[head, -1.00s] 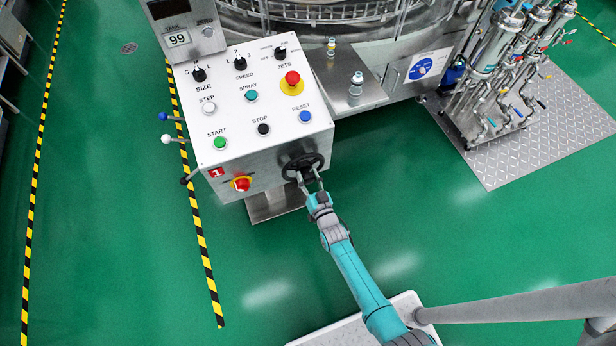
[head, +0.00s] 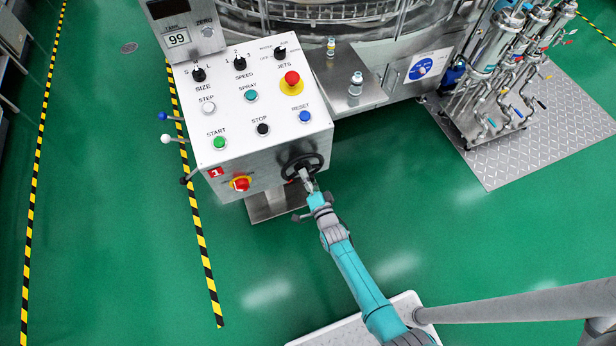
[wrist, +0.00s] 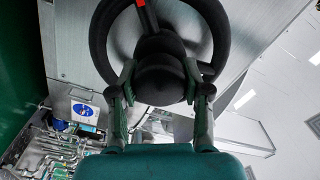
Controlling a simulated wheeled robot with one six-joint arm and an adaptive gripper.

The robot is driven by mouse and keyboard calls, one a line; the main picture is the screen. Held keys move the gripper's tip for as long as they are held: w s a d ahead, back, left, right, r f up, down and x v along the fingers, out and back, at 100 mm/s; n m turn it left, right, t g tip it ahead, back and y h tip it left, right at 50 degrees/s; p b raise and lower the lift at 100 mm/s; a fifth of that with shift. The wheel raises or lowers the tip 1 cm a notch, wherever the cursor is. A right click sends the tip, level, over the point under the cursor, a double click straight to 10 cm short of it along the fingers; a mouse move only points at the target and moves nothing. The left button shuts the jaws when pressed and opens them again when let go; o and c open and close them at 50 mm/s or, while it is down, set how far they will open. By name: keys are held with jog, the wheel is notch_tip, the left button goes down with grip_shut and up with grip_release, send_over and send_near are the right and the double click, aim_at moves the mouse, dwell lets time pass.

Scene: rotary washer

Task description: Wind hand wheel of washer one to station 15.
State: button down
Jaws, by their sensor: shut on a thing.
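The hand wheel (head: 291,167) is a black ring on the front face of the console, at its lower right. In the wrist view, the wheel (wrist: 223,30) fills the top, with a red mark (wrist: 147,17) on one dark spoke. My gripper (head: 304,176) reaches it from the front. In the wrist view, my gripper (wrist: 159,82) has its two fingers on either side of the rounded black middle part of the wheel, shut on it. A red plate with a 1 (head: 215,172) sits on the same face. The far side of the grip is hidden.
A red knob on yellow (head: 241,184) sits left of the wheel. The console top (head: 235,110) carries several buttons and switches, and a counter (head: 178,40) reads 99. Levers (head: 167,138) stick out at left. Green floor is clear around my arm.

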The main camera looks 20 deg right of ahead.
jog(key=m, duration=0.3)
jog(key=shift+m, duration=2.3)
jog(key=shift+d+f, duration=0.1)
jog(key=c, duration=0.5)
grip_release()
jog(key=s, duration=1.2)
